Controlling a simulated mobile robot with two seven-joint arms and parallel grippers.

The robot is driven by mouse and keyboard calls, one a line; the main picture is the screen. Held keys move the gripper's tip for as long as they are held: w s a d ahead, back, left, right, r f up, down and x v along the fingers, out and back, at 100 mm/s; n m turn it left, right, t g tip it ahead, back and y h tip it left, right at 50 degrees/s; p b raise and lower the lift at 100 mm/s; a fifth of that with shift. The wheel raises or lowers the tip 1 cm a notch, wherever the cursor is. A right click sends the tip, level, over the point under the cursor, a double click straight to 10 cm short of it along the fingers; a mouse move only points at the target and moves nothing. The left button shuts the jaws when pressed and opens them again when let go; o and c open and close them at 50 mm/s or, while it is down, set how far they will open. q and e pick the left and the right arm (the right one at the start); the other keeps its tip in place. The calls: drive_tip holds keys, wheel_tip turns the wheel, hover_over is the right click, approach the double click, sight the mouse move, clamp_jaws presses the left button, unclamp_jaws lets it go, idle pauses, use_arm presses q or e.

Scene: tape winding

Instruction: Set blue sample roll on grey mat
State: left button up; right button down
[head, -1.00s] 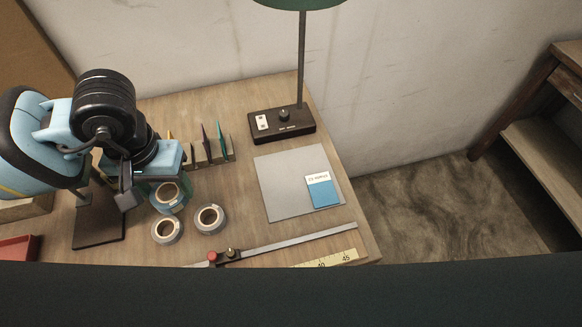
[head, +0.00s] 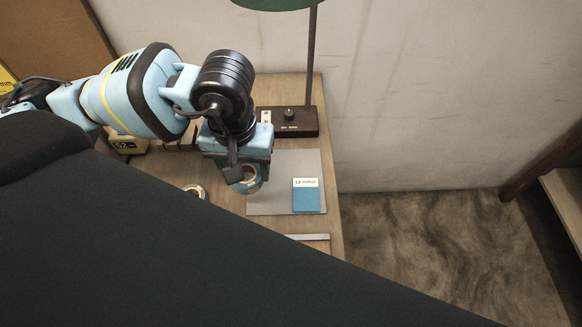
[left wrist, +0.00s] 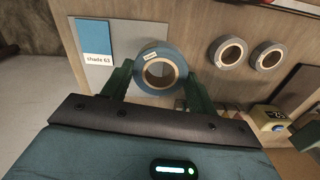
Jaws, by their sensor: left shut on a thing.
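The blue sample roll (left wrist: 160,70) is held between the two green fingers of my left gripper (left wrist: 158,80). In the head view the roll (head: 249,181) hangs under the left gripper (head: 243,172) at the left edge of the grey mat (head: 271,203). A blue and white card (head: 306,197) lies on the right part of the mat; in the left wrist view it reads "shade 63" (left wrist: 96,42). The roll appears to be above the mat; its exact height cannot be told. My right gripper is not in view.
Two grey rolls (left wrist: 228,52) (left wrist: 268,56) lie on the wooden table beside the mat. A lamp base (head: 291,121) stands behind the mat. A ruler (head: 307,237) lies in front of it. My own dark body covers the near part of the head view.

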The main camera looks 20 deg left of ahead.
use_arm(q)
drive_tip(key=s+n, duration=0.2)
drive_tip(key=f+n, duration=0.1)
drive_tip(key=n, duration=0.1)
drive_tip(key=shift+s+a, duration=0.4)
drive_tip(key=s+n, duration=0.1)
drive_tip(key=n, duration=0.1)
drive_tip(key=s+n, duration=0.1)
drive_tip(key=n, duration=0.1)
drive_tip(key=s+f+n, duration=0.1)
drive_tip(key=s+n, duration=0.1)
drive_tip(key=shift+s+a+f+n, duration=0.1)
drive_tip(key=shift+a+n, duration=0.1)
drive_tip(key=shift+n, duration=0.2)
drive_tip(key=shift+s+n, duration=0.35)
drive_tip(key=shift+n, duration=0.25)
drive_tip(key=w, duration=0.5)
drive_tip(key=w+d+f, duration=0.1)
drive_tip(key=w, duration=0.4)
drive_tip(key=w+p, duration=0.1)
drive_tip(key=w, duration=0.5)
drive_tip(key=shift+d+f, duration=0.2)
drive_tip(key=shift+f, duration=1.9)
